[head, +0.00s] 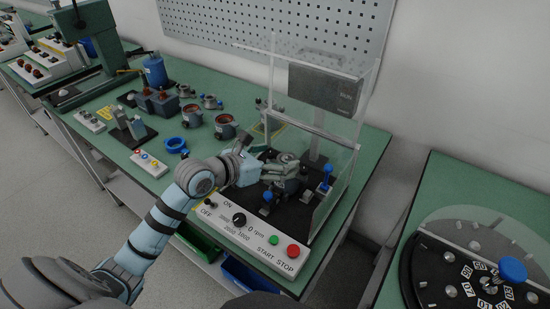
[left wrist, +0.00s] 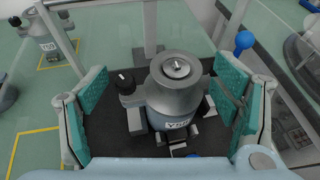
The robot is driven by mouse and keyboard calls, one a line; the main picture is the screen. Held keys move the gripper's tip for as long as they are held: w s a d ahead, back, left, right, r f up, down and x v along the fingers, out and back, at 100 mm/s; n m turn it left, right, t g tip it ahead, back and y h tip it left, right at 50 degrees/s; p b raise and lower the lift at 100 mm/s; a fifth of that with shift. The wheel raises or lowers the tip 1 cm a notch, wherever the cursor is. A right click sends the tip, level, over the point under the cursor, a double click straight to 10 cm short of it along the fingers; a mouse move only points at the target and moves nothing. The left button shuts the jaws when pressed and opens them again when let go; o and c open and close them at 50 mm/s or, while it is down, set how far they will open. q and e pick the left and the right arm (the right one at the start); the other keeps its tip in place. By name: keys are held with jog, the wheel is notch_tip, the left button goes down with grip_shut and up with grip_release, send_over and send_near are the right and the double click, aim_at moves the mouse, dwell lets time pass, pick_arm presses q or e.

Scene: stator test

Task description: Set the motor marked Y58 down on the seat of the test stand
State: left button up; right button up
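The grey motor (left wrist: 178,90) marked Y58 stands upright on the dark base of the test stand (head: 255,237), at its seat, in the left wrist view. Its top shows in the head view (head: 287,158). My left gripper (head: 280,172) is inside the stand's clear guard, with its teal-padded fingers on either side of the motor. The fingers are spread, with a gap to the motor on both sides. The seat is mostly hidden under the motor. My right gripper is not in view.
Clear guard panels (head: 340,160) rise close around my left gripper. Blue-knobbed clamps (head: 326,172) stand beside the motor. Several motor parts and a blue ring (head: 175,144) lie on the green bench. A round turntable (head: 470,255) is at right.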

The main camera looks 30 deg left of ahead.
pick_arm(q)
jog(key=shift+s+r, duration=0.1)
jog(key=p+v, duration=0.7)
jog(key=v, duration=0.4)
jog(key=shift+s, duration=0.35)
jog(key=shift+a+r, duration=0.1)
jog(key=shift+a, duration=0.1)
